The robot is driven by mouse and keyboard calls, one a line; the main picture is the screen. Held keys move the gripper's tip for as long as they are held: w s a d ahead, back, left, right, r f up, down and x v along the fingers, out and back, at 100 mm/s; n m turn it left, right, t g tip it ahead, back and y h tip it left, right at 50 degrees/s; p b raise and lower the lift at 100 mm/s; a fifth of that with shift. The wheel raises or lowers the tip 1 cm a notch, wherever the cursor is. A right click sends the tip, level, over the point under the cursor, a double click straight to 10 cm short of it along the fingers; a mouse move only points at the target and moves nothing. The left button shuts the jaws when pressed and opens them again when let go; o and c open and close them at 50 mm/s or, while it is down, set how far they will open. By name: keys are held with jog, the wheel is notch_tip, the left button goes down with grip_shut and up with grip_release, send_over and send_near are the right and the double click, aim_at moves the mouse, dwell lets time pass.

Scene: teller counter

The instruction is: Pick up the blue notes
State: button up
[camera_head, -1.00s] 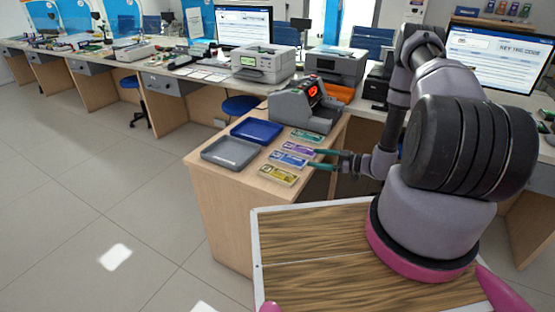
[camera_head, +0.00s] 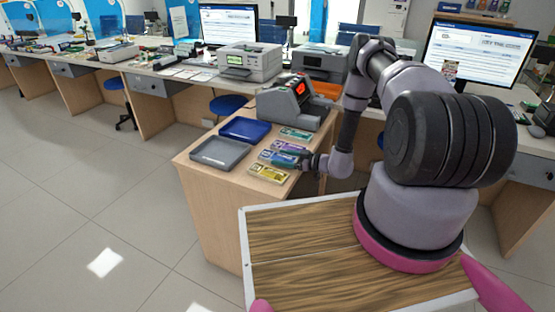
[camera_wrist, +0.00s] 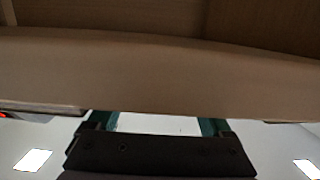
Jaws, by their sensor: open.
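The blue notes (camera_head: 274,158) lie flat on the counter top in the head view, between the purple notes (camera_head: 285,146) and the yellow notes (camera_head: 268,173). My gripper (camera_head: 293,157) is at the right end of the blue notes, low by the counter, and its teal fingers partly cover that end. I cannot tell whether the fingers touch them. In the wrist view, the gripper's two teal fingers (camera_wrist: 160,124) are apart with nothing seen between them. The blue notes cannot be made out in the wrist view.
Green notes (camera_head: 296,134) lie behind the purple ones. A grey tray (camera_head: 222,162) and a blue tray (camera_head: 251,143) sit to the left. A grey counting machine (camera_head: 290,104) with a red display stands behind. The counter edge (camera_wrist: 160,98) crosses the wrist view.

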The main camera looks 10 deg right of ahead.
jog(key=shift+w+a, duration=0.2)
jog(key=c, duration=1)
jog(key=shift+r, duration=0.1)
notch_tip(320, 180, up, 9)
jog(key=shift+f, duration=0.1)
jog(key=w+d+r+m+t+h, duration=0.2)
jog(key=d+r+m+t+h, duration=0.1)
jog(key=d+r+m+h, duration=0.3)
jog(key=w+d+r+m+t+h, duration=0.1)
jog(key=d+r+m+t+h, duration=0.3)
jog(key=r+h, duration=0.4)
jog(key=n+g+y, duration=0.7)
jog(key=n+y, duration=0.3)
jog(key=y, duration=0.4)
send_over(281, 158)
notch_tip(281, 158, down, 13)
jog(key=shift+w+f, duration=0.1)
